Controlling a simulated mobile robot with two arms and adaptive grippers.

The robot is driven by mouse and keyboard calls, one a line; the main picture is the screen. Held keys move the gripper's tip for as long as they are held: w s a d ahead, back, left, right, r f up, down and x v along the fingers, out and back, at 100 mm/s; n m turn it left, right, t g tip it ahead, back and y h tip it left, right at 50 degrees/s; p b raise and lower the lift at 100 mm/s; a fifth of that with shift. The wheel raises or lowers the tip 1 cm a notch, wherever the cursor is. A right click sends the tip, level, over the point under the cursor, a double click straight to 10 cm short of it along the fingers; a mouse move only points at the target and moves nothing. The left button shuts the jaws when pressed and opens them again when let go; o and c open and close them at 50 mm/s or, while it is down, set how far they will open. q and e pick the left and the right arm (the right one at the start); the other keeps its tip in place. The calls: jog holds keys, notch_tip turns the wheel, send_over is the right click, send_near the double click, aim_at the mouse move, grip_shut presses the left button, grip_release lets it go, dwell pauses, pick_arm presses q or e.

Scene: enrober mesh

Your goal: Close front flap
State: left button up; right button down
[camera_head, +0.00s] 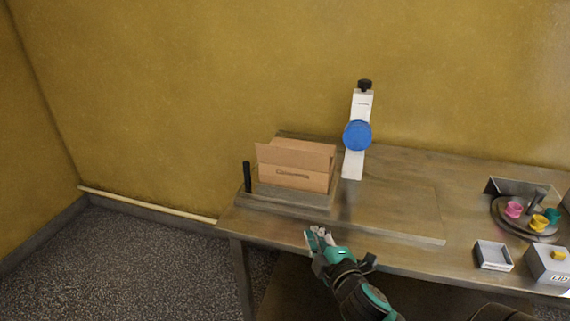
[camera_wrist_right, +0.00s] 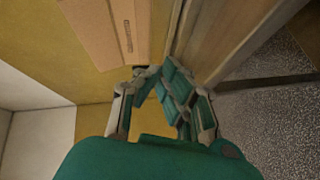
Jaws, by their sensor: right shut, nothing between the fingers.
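A brown cardboard box (camera_head: 292,179) stands on a grey platform at the left of the table. Its front flap (camera_head: 285,155) stands up from the top front edge, leaning, and sticks out past the box's left side. The box's printed face (camera_wrist_right: 118,28) also shows in the wrist view, beyond the fingers. My right gripper (camera_head: 318,233) is at the table's front edge, in front of the box and apart from it. Its fingers (camera_wrist_right: 153,72) are shut and empty. My left gripper is not in view.
A white post with a blue disc (camera_head: 357,135) and black knob stands right of the box. A black upright handle (camera_head: 247,177) is at its left. A small open tray (camera_head: 493,255), a box marked LID (camera_head: 550,264) and a round stand with coloured cups (camera_head: 528,222) are at the right.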

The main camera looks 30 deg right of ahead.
notch_tip(320, 180, up, 10)
jog(key=w+n+t+y, duration=0.3)
jog(key=n+t, duration=0.2)
jog(key=n, duration=0.3)
jog(key=p, duration=0.4)
send_near(292, 157)
jog(key=w+a+r, duration=0.3)
jog(key=w+r, duration=0.1)
jog(key=w, duration=0.2)
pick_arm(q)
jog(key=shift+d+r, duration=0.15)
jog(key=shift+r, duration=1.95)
pick_arm(e)
jog(key=shift+w+d+r, duration=0.2)
jog(key=shift+d, duration=0.3)
